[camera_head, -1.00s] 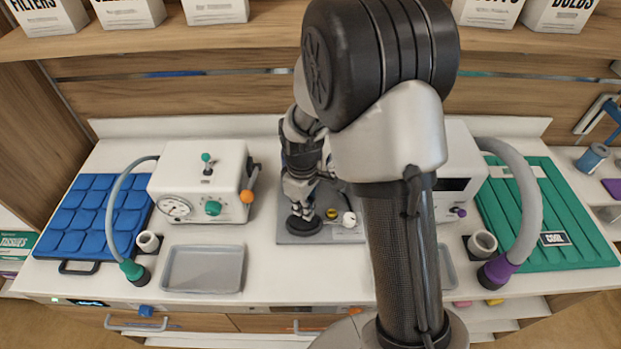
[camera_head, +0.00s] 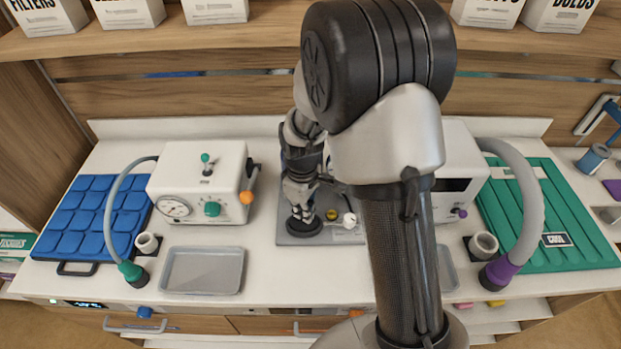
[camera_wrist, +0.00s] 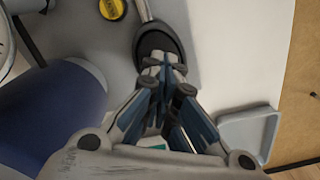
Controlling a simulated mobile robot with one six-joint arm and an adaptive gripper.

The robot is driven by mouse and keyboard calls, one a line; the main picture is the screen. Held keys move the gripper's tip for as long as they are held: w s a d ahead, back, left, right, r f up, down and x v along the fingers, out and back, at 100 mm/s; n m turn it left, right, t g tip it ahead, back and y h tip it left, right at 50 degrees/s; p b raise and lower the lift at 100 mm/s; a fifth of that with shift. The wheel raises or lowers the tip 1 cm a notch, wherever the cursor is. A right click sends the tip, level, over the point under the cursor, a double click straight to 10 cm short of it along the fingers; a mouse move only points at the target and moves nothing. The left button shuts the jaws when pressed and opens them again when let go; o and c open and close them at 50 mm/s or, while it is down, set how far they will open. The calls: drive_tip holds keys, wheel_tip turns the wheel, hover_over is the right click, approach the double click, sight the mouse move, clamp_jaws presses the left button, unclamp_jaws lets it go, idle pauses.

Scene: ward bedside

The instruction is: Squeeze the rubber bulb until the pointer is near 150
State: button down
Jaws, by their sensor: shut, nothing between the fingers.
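The black rubber bulb (camera_head: 304,228) lies on a grey board (camera_head: 345,237) in the middle of the counter. In the wrist view the bulb (camera_wrist: 160,42) is just beyond my fingertips, with a grey tube running from its far end. My gripper (camera_head: 299,200) points down over the bulb. In the wrist view its fingers (camera_wrist: 164,78) are together, with nothing seen held between them. I cannot tell if the tips touch the bulb. A blue cylinder (camera_wrist: 55,115) stands at the left of the wrist view. I cannot read a pointer for this bulb; my arm hides part of the board.
A white machine with a small dial (camera_head: 175,207) stands left, another white machine (camera_head: 463,150) right, partly behind my arm. A grey tray (camera_head: 203,290) lies in front. A yellow knob (camera_head: 332,214) and a white piece (camera_head: 350,220) are right of the bulb.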

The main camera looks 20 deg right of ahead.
drive_tip(key=shift+r, duration=0.55)
drive_tip(key=shift+f, duration=0.15)
drive_tip(key=shift+f+b, duration=0.65)
drive_tip(key=shift+f, duration=0.4)
drive_tip(key=shift+r+p, duration=0.95)
drive_tip(key=shift+r, duration=0.25)
drive_tip(key=shift+f, duration=0.2)
